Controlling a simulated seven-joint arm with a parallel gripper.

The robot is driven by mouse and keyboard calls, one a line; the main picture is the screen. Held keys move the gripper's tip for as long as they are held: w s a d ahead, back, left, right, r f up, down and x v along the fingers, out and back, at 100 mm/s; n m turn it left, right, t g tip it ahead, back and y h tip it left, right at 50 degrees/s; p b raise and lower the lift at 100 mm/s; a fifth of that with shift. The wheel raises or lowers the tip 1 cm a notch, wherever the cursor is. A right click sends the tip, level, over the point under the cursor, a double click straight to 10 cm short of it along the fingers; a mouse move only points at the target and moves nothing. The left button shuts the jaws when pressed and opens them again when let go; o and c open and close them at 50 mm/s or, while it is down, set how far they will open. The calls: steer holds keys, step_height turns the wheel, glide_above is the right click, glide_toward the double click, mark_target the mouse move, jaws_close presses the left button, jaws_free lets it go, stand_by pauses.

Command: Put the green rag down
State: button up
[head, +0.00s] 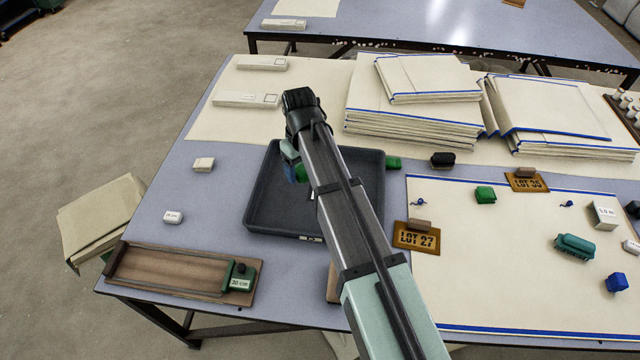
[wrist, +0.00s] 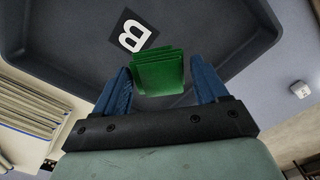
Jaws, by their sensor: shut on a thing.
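The green rag (wrist: 158,72) is a small folded stack of cloth between the two blue fingers of my gripper (wrist: 160,92) in the wrist view. My gripper is shut on it. The dark grey tray (wrist: 85,45) lies beneath, with a white label (wrist: 131,35) marked B on its floor. In the head view my gripper (head: 291,155) is over the upper left part of the tray (head: 265,218), and a bit of the green rag (head: 301,173) shows beside my arm. My arm hides part of the tray. I cannot tell whether the rag touches the tray floor.
A wooden measuring board (head: 170,270) lies front left. A cream mat (head: 480,280) with small objects is at right.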

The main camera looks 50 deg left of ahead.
mark_target(304, 196)
steer(key=shift+w+a, duration=0.15)
steer(key=shift+a, duration=0.3)
steer(key=shift+f, duration=4.95)
steer(key=o, duration=1)
steer(key=shift+f, duration=0.1)
step_height(304, 196, up, 12)
steer(key=shift+r, duration=0.15)
steer(key=shift+c, duration=0.4)
